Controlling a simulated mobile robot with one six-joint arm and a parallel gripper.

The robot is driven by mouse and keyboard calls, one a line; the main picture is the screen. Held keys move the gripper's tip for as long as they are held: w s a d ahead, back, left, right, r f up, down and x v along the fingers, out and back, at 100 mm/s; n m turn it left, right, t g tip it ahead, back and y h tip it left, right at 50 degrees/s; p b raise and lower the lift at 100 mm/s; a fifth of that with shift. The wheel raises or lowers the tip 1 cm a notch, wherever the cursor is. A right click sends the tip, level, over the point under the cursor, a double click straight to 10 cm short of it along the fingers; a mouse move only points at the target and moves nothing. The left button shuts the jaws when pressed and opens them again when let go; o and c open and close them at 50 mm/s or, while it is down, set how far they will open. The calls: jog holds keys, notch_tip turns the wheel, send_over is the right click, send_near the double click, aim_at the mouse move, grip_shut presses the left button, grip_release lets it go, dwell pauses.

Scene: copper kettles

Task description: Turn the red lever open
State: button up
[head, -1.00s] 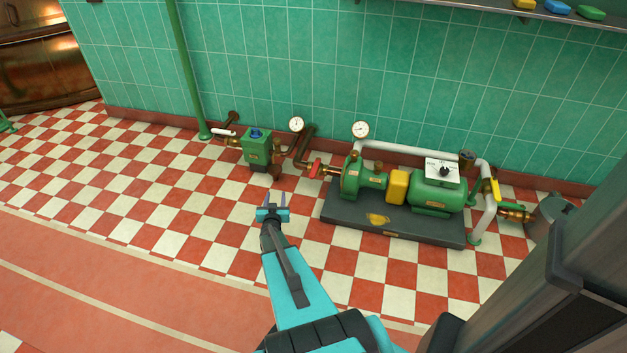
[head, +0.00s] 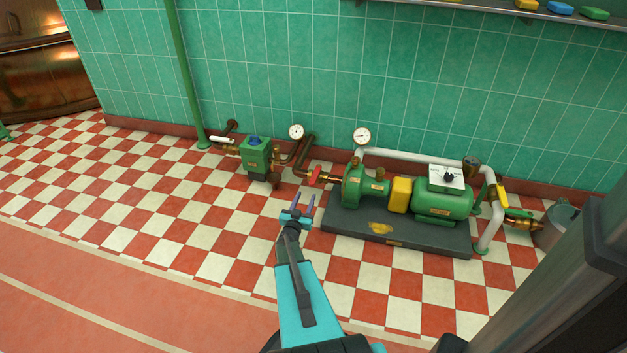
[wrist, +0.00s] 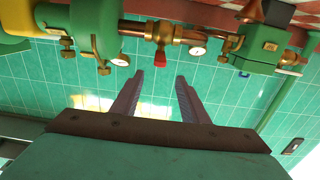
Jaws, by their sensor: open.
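The red lever (head: 316,176) sits on the brass pipe (head: 330,179) just left of the green pump. In the wrist view, which looks upside down, the red lever (wrist: 161,59) hangs from the brass valve, just past the fingertips and roughly between them. I cannot tell its exact angle to the pipe. My gripper (head: 304,203) is open and empty, just in front of the lever and apart from it in the head view. In the wrist view my gripper (wrist: 160,76) shows both purple fingers spread, with nothing between them.
The green pump (head: 362,189) and motor stand on a dark base (head: 400,235) to the right. A green filter box (head: 255,158) stands left, with gauges behind. A yellow lever (head: 502,196) is far right. Checkered floor in front is free. A tiled wall closes the back.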

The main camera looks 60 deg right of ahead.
aim_at(314, 178)
jog(key=b+x, duration=0.3)
jog(key=x, duration=0.9)
jog(key=shift+d+f+b, duration=0.15)
jog(key=shift+d+b, duration=0.15)
jog(key=shift+b, duration=0.05)
jog(key=shift+w+d, duration=0.25)
jog(key=shift+d, duration=0.3)
grip_shut()
